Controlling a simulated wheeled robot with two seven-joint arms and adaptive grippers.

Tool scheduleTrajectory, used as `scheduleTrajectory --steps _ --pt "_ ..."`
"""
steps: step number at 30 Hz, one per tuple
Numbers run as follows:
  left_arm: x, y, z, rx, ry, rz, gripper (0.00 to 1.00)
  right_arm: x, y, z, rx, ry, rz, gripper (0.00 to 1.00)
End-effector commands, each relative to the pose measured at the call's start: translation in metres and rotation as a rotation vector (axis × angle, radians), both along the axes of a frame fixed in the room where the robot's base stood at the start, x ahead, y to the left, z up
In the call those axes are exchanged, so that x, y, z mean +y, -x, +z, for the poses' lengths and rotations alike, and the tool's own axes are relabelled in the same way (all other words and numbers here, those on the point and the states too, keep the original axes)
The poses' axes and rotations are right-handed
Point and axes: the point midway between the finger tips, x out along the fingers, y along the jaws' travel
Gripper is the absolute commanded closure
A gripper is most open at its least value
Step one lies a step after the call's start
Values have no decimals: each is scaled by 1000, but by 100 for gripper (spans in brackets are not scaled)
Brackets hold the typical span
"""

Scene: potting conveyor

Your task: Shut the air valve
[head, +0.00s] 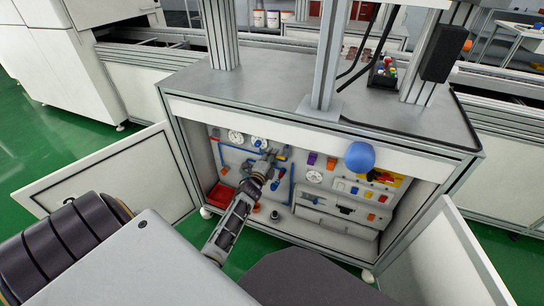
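An open cabinet holds a back panel (232,155) with round gauges, blue tubing and small orange, blue and purple parts. A small blue part (282,157) shows just right of the gripper. I cannot tell for sure which part is the air valve; the gripper hides some of the panel. Contact and the gap between the fingers are too small to see. My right gripper is not in view.
The cabinet doors stand open, one at left (125,175) and one at right (446,262). A red bin (221,195) sits low at the left inside. A blue ball (360,156) is in front of the upper right panel. A grey worktop (270,90) overhangs the opening.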

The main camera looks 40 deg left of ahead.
Motion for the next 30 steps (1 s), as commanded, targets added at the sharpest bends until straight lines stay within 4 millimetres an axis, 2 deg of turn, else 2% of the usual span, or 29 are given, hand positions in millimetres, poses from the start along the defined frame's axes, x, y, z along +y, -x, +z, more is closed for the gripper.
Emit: scheduleTrajectory --steps 17,30 --pt "-1 3 1 -1 -2 -1 65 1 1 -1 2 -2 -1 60" --pt "-9 34 0 -1 -1 -1 65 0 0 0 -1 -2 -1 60"
